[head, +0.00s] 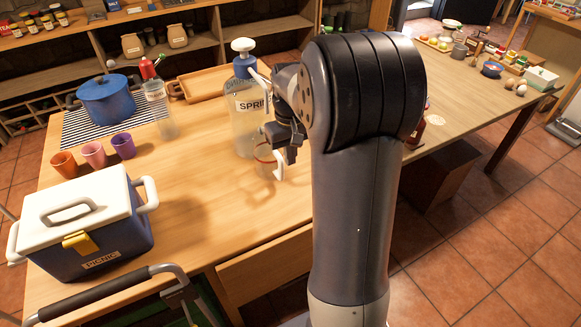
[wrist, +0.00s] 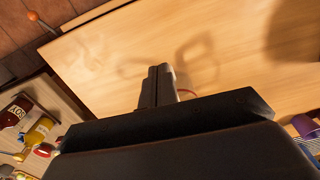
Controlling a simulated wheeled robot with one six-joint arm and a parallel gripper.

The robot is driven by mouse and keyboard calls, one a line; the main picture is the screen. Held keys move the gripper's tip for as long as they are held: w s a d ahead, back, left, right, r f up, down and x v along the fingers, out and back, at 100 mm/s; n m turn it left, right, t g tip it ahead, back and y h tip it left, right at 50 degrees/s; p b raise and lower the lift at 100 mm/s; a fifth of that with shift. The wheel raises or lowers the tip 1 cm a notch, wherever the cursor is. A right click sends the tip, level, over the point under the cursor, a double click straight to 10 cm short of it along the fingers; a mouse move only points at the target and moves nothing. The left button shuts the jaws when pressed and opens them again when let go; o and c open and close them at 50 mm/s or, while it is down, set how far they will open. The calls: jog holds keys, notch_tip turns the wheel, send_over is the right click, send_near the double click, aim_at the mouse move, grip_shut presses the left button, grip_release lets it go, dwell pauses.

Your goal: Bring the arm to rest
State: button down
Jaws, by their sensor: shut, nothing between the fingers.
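My gripper (head: 285,154) hangs above the wooden table in the head view, in front of the large clear water jug (head: 249,115) with a blue top and white pump. In the wrist view my gripper (wrist: 161,72) has its two fingers together, with nothing seen between them. Bare tabletop (wrist: 190,35) and shadows lie beyond the fingers. My arm stands upright and bent at the top, hiding the middle of the table in the head view.
A picnic cooler (head: 88,225) stands at the front left. Three cups (head: 94,153), a blue pot (head: 106,100) and a bottle (head: 159,104) are behind it. A wooden tray (head: 198,84) lies near the back edge. The table is clear between cooler and jug.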

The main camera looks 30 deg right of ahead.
jog(key=shift+r, duration=0.55)
